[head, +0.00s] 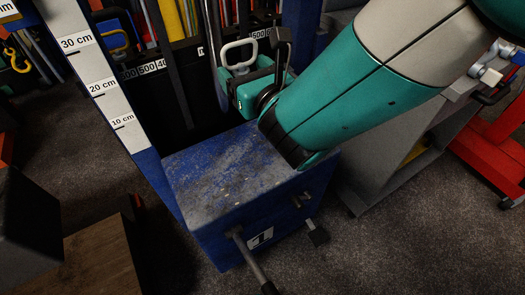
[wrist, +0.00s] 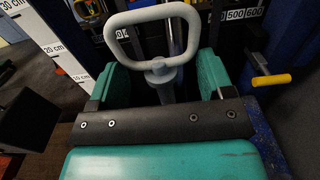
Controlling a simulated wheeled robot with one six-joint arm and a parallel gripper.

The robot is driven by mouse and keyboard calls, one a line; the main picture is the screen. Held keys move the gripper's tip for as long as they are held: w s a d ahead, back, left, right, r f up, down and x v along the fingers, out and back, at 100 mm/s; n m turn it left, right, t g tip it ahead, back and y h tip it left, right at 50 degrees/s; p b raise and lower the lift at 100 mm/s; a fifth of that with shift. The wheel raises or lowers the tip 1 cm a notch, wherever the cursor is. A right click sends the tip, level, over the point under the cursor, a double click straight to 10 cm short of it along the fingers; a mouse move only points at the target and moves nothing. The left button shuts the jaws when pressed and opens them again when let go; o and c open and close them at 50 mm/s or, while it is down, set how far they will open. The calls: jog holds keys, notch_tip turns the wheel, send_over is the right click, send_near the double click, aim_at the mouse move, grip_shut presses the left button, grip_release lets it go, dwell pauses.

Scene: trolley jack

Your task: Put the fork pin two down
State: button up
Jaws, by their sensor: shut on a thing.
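A pin with a grey loop handle (head: 238,53), which I take to be fork pin two, stands behind the blue block as the head view sees it. The wrist view shows its loop (wrist: 157,12) upright and its grey stem (wrist: 165,85) going down between the teal fingers. My gripper (head: 258,92) is shut on the pin; in the wrist view the fingers (wrist: 163,78) lie on either side of the stem. The dark bar of my gripper hides the stem's lower part. I cannot tell whether its lower end is in a hole.
A worn blue block (head: 225,180) with a rod handle (head: 252,262) in front lies under my arm. A white height scale (head: 95,75) rises at left. A grey cabinet (head: 385,160) and red frame (head: 490,150) stand right. A yellow-handled lever (wrist: 270,80) sits right of my gripper.

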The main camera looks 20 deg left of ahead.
jog(key=f+b, duration=0.5)
jog(key=f, duration=0.2)
jog(key=f+b, duration=0.5)
jog(key=f, duration=0.2)
jog(key=s+f+b, duration=0.1)
jog(key=f+b, duration=0.5)
jog(key=f, duration=0.2)
jog(key=shift+a, duration=0.2)
jog(key=shift+r, duration=0.15)
jog(key=shift+f, duration=0.2)
jog(key=o, duration=1.1)
jog(key=shift+o, duration=0.2)
